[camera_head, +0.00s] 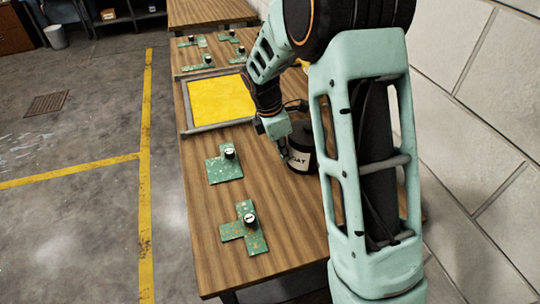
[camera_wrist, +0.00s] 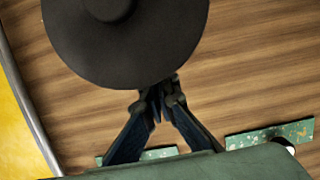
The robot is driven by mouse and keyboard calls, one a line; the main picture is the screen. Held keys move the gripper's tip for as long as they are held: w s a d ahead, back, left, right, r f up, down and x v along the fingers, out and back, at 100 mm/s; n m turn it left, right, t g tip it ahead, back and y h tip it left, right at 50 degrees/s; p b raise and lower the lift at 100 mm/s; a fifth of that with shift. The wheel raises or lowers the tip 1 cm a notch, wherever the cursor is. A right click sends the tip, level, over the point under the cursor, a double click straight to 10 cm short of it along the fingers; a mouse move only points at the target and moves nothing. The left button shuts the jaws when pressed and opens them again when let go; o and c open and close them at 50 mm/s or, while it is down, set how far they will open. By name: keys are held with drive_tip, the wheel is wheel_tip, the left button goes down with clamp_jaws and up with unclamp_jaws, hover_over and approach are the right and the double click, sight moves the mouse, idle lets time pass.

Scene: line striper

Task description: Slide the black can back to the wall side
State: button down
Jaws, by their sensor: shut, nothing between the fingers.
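The black can (camera_head: 301,151) stands upright on the wooden table, with part of a white label showing. My arm hides its right part in the head view. In the wrist view its round black top (camera_wrist: 124,38) fills the upper left. My gripper (camera_wrist: 160,88) is shut and empty, with its fingertips right at the can's rim, on the side facing the green pieces. I cannot tell whether they touch it. In the head view my gripper (camera_head: 284,146) is partly hidden beside the can's left side. The white block wall (camera_head: 470,150) runs along the right.
A yellow panel in a grey frame (camera_head: 184,103) lies beyond the can. Others lie farther back. Bare wood (camera_head: 285,215) lies in front of the can.

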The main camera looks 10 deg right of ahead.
drive_tip(key=w+d+p, duration=0.1)
drive_tip(key=d, duration=0.4)
drive_tip(key=w+d, duration=0.1)
drive_tip(key=d, duration=0.4)
drive_tip(key=w+d+p, duration=0.1)
drive_tip(key=d, duration=0.4)
drive_tip(key=shift+w+p, duration=0.15)
drive_tip(key=shift+p, duration=0.15)
